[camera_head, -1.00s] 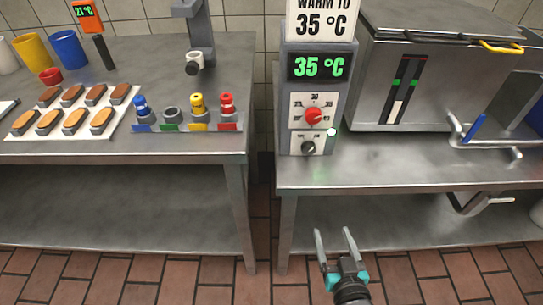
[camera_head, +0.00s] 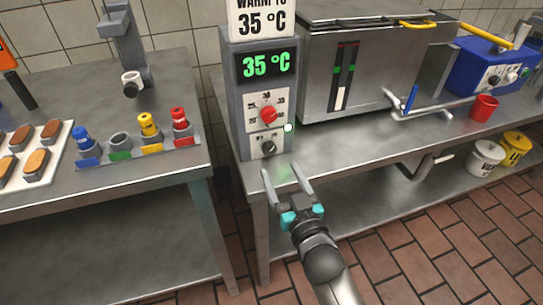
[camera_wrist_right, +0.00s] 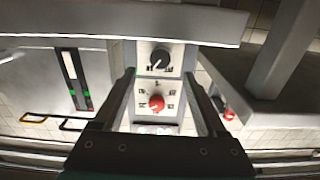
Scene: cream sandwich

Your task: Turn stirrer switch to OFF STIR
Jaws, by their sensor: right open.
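The control box (camera_head: 234,120) stands at the left end of the right-hand steel table, with a green 35 °C display and a red knob (camera_head: 268,115). Below the red knob is the stirrer switch, a black knob (camera_head: 268,147) on a white plate. In the right wrist view the black knob (camera_wrist_right: 159,60) shows with the red knob (camera_wrist_right: 156,102), between the fingers. My right gripper (camera_head: 282,170) is open and empty, in front of the table edge, just below and apart from the black knob. The switch's lettering is too small to read. My left gripper is out of view.
A steel tank (camera_head: 385,75) stands right of the box, with a pipe and blue-handled valve (camera_head: 411,98) in front. A red cup (camera_head: 483,108) stands farther right. The left table (camera_head: 150,180) holds coloured bottles and a tray (camera_head: 57,165). A gap separates the tables.

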